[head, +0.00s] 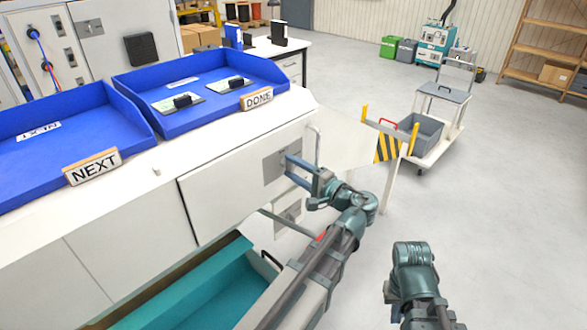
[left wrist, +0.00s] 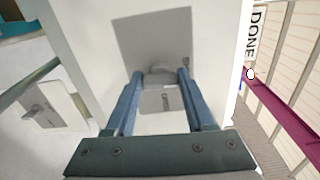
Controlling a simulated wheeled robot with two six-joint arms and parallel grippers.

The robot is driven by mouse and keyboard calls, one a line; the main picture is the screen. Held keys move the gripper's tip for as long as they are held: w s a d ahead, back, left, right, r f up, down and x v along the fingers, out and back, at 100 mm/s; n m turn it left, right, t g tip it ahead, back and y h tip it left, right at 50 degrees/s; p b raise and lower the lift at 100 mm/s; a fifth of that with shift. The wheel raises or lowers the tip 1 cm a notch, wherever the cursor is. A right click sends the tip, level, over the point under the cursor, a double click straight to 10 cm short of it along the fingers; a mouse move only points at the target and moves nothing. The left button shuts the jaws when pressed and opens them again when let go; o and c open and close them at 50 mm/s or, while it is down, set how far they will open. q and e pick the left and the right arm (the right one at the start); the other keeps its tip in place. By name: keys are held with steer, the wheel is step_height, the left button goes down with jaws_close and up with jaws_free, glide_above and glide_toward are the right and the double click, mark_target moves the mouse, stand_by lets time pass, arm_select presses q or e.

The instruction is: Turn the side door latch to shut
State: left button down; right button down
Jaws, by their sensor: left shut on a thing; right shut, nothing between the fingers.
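The side door latch shows in the head view as a grey plate (head: 270,168) on a white panel (head: 222,172) below the worktop. My left gripper (head: 288,163) reaches it from the right, fingertips at the plate. In the left wrist view its two blue fingers (left wrist: 160,76) are shut on the small grey latch handle (left wrist: 160,70), one on each side. The grey plate (left wrist: 150,30) shows beyond it. The fingers partly hide the handle, and I cannot tell its exact angle. My right arm shows at lower right in the head view, but its fingertips do not.
A second latch plate (head: 288,214) sits lower down; one also shows at left in the left wrist view (left wrist: 45,112). An open teal drawer (head: 190,290) lies below. Blue trays (head: 205,118) stand on the worktop.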

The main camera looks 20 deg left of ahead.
arm_select(q)
steer(key=shift+n, duration=0.5)
steer(key=shift+c, duration=1.3)
jaws_free()
